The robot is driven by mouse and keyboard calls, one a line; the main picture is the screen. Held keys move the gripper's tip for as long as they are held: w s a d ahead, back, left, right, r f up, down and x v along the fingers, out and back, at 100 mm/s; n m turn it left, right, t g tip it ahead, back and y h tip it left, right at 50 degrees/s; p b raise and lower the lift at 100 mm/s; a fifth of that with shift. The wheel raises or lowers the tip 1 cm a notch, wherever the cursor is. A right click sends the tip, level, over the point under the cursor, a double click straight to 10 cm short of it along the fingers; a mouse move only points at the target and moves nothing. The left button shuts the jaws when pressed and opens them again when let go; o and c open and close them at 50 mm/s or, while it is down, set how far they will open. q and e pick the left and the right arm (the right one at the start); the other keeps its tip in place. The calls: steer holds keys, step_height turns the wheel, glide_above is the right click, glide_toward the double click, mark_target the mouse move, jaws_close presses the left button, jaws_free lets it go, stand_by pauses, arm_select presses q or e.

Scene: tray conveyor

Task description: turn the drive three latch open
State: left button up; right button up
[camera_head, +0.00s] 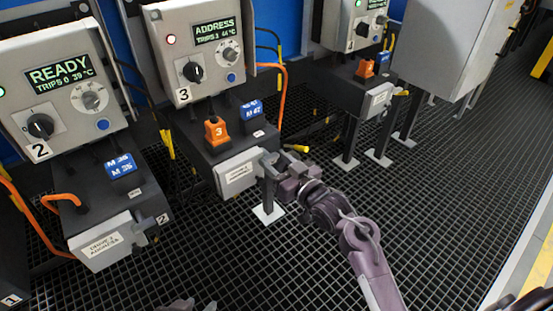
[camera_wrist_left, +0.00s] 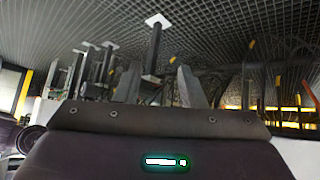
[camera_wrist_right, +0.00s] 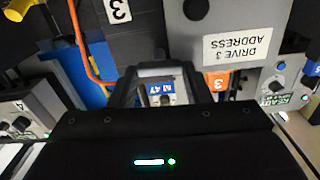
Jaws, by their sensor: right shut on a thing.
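The drive three unit carries a grey cover (camera_head: 236,182) labelled drive 3 address, which also shows upside down in the right wrist view (camera_wrist_right: 275,22). The cover lies closed against the front of the dark box. The grey latch (camera_head: 266,157) is at the cover's right end. My right gripper (camera_head: 277,164) is shut on this latch, its fingers partly hiding it. My left gripper (camera_wrist_left: 158,88) is open and empty, with its fingers apart over the grating. Only its tips show at the bottom edge of the head view (camera_head: 195,305).
The drive three panel (camera_head: 205,55) reads address. An orange plug (camera_head: 216,134) and a blue M 47 tag (camera_head: 250,110) sit on the box above the cover. Drive two's cover (camera_head: 100,243) is at the left. Open grating floor (camera_head: 210,255) lies in front.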

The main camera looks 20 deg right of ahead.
arm_select(q)
steer(key=s+a+n+g+y+p, duration=0.2)
steer(key=s+a+g+y+p, duration=0.2)
steer(key=s+a+g+p, duration=0.35)
steer(key=s+a+f+t+p, duration=0.1)
steer(key=a+f+p, duration=0.25)
steer(key=f, duration=0.65)
steer(key=s+a+f+t+p, duration=0.15)
steer(key=f+p, duration=0.25)
steer(key=f, duration=0.6)
arm_select(e)
steer(key=m+p, duration=0.1)
steer(key=m, duration=0.7)
steer(key=m+p, duration=0.1)
steer(key=m, duration=0.6)
steer(key=shift+d+f+m+p, duration=0.1)
steer(key=shift+d+m+p, duration=0.1)
steer(key=shift+m+p, duration=0.2)
arm_select(q)
steer(key=s+a+f+g, duration=0.1)
steer(key=s+a+f, duration=0.1)
steer(key=s, duration=0.6)
steer(key=shift+f+p, duration=0.4)
steer(key=shift+f, duration=0.3)
arm_select(e)
steer(key=shift+f+m, duration=0.1)
steer(key=shift+m, duration=0.7)
